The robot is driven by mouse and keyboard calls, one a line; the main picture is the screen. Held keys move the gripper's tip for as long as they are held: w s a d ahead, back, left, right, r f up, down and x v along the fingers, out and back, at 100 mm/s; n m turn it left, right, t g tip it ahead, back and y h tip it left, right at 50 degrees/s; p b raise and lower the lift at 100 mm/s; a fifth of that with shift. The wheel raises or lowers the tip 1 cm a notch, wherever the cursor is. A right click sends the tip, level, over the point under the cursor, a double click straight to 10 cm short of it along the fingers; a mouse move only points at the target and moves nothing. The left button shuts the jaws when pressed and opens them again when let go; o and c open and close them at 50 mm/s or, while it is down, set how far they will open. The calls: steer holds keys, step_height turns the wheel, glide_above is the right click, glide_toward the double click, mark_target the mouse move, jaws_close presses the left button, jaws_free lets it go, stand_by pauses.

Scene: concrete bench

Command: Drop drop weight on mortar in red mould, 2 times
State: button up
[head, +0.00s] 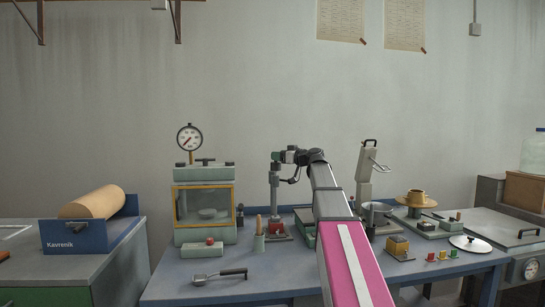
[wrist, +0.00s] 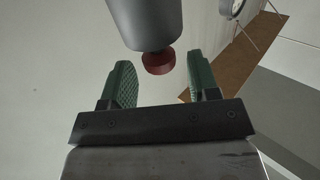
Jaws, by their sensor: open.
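My gripper (head: 281,157) is at the top of a slim grey upright stand (head: 274,190) on the blue bench. In the wrist view its two green fingers (wrist: 164,84) are apart with nothing gripped. A grey cylinder with a dark red round end (wrist: 158,62), possibly the drop weight, shows just beyond the fingertips, in line with the gap. At the foot of the stand is a red part (head: 277,237), perhaps the red mould; it is small, and I cannot make out mortar in it.
A scoop (head: 218,276) lies in front. A grey pot (head: 377,214) and a brass flow table (head: 416,199) stand to the right.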

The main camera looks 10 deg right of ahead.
steer(key=shift+x, duration=2)
jaws_close()
step_height(320, 180, up, 7)
steer(key=shift+r, duration=0.25)
jaws_free()
